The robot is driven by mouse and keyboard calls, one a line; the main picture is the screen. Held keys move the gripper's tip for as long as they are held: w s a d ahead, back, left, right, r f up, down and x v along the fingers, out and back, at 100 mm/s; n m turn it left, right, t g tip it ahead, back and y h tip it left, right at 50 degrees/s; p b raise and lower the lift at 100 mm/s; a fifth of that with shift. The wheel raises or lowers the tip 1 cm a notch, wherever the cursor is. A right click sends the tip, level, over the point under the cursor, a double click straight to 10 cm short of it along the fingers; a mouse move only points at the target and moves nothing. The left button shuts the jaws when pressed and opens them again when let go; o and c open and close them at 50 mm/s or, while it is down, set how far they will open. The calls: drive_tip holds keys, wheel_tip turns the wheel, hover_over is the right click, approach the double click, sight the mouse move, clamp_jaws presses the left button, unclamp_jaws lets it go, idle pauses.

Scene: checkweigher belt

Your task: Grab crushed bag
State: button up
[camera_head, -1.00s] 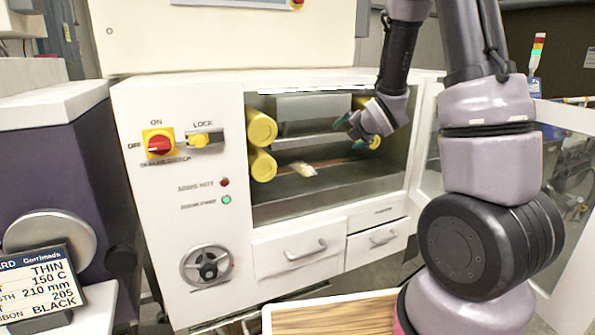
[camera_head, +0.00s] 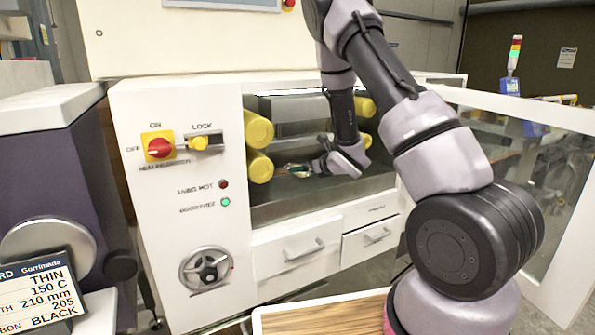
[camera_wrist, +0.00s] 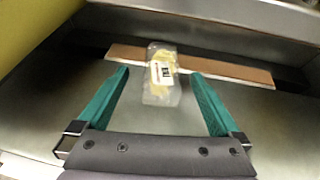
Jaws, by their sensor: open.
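The crushed bag (camera_wrist: 161,75) is a small clear packet with yellowish contents and a label. In the wrist view it lies across a brown strip, ahead of and between the green fingers of my gripper (camera_wrist: 160,92). The fingers are open, one on each side of the bag's near end, with visible gaps. In the head view my gripper (camera_head: 302,170) reaches into the machine's open chamber, and the bag is mostly hidden at its fingers.
Yellow rollers (camera_head: 259,130) stand at the chamber's left, beside my gripper. A brown strip (camera_wrist: 225,70) crosses the metal floor. A clear door (camera_head: 510,170) stands open at the right. Drawers (camera_head: 300,250) lie below the chamber.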

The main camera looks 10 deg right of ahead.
drive_tip(key=x, duration=0.4)
drive_tip(key=shift+w+f, duration=0.15)
drive_tip(key=shift+w, duration=0.2)
drive_tip(key=c, duration=1.4)
